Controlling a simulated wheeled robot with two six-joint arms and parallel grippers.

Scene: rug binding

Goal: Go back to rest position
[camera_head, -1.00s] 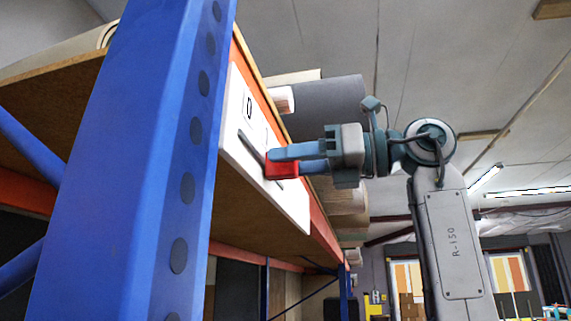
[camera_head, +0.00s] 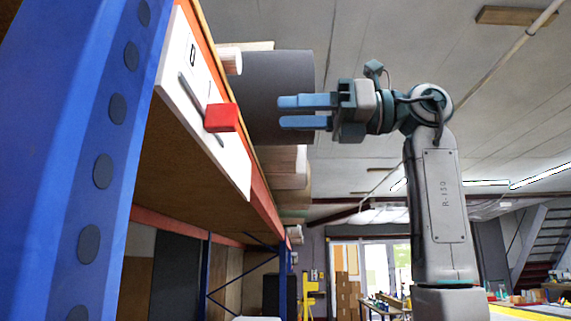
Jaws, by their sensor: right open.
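My right gripper (camera_head: 283,111) is open and empty, its two blue fingers pointing left. It is apart from the red block (camera_head: 221,117), a short gap to the right of it. The red block sits on a dark slot in a white panel (camera_head: 232,165) fixed along the shelf's orange edge. My left gripper is not in view.
A blue rack upright (camera_head: 72,150) fills the left side. Rolls, including a large grey one (camera_head: 290,95), stick out from the shelf behind the gripper. Open room lies to the right of the shelf, with stacked boxes (camera_head: 347,295) and stairs (camera_head: 540,245) farther back.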

